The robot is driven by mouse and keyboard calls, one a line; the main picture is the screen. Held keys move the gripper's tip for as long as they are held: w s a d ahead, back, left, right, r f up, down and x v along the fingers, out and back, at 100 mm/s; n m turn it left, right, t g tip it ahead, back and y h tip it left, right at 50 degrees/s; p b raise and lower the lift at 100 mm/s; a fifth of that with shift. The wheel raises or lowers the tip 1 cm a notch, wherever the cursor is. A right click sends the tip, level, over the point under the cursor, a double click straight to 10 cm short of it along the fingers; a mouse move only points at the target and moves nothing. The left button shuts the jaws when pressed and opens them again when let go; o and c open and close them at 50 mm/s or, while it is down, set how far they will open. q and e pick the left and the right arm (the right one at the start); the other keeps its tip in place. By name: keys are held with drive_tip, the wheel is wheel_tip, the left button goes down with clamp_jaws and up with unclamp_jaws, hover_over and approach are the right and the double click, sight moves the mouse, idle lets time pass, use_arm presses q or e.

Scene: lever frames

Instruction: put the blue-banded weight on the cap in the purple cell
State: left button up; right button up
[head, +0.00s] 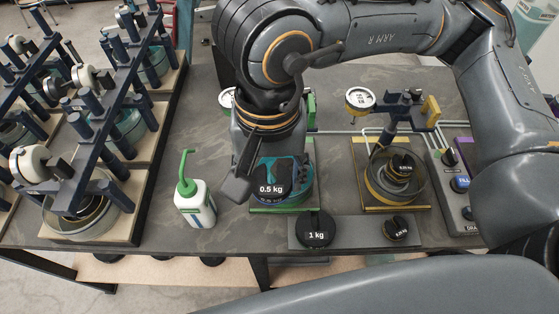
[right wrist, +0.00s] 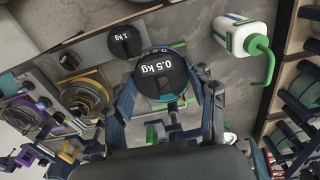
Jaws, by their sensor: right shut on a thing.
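My right gripper (right wrist: 171,97) is shut on a dark round weight marked 0.5 kg (right wrist: 158,72). This weight (head: 271,187) is over the green cell (head: 285,208) in the head view, with the gripper above it. I cannot tell whether it touches what is below. A bluish edge shows on its rim, partly hidden. The purple cell shows at the left of the right wrist view, with a purple base (right wrist: 12,103) and a round vessel. In the head view only a purple strip (head: 462,152) shows at the right, mostly behind my arm. My left gripper is not in view.
A grey tray (head: 356,233) at the front edge holds a 1 kg weight (head: 315,228) and a smaller weight (head: 396,231). The yellow cell (head: 395,203) stands between green and purple. A white bottle (head: 195,205) and dark racks (head: 100,125) stand at the left.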

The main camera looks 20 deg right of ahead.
sight(267, 198)
drive_tip(key=shift+s+a+r, duration=0.35)
drive_tip(key=shift+s+r, duration=0.05)
drive_tip(key=shift+s, duration=0.2)
drive_tip(key=shift+s+a+r, duration=0.35)
drive_tip(key=shift+s, duration=0.25)
drive_tip(key=shift+s+r, duration=0.15)
drive_tip(key=shift+r, duration=1.6)
